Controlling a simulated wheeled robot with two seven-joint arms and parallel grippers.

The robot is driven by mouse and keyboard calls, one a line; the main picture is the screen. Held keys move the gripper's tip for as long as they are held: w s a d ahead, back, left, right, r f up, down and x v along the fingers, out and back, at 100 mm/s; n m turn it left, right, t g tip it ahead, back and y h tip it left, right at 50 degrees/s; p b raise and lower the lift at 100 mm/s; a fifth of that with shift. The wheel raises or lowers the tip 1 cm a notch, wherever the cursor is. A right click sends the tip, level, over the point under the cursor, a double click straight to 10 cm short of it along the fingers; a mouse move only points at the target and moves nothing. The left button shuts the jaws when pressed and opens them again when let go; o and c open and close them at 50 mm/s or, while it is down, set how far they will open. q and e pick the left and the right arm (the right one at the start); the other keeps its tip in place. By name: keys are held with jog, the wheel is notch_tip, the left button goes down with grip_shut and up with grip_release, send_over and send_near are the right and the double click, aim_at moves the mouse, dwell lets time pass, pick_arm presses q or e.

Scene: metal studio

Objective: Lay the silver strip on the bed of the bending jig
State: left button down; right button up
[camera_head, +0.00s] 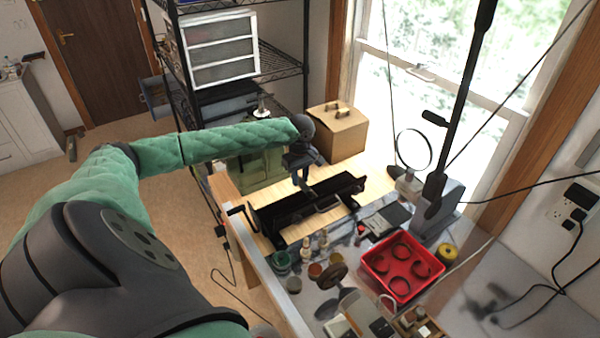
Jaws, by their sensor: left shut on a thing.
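The bending jig (277,215) is a long black frame lying on the light wooden bench top, with a crank handle at its left end. My left arm reaches in from the left, and its dark gripper (307,189) points down over the middle of the jig. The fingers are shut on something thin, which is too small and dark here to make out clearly. I cannot tell the silver strip apart from the gripper and the jig, nor whether it touches the bed. My right gripper is not in view.
A red tray (411,291) with round holders, small jars (282,261) and a black stand (436,200) occupy the grey worktop at the front and right. A cardboard box (338,131) and a green case (262,167) stand behind the jig. Wire shelves rise at the back.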

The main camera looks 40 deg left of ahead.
pick_arm(q)
jog(key=shift+f, duration=0.2)
jog(key=c, duration=1.1)
grip_release()
jog(key=shift+o, duration=0.2)
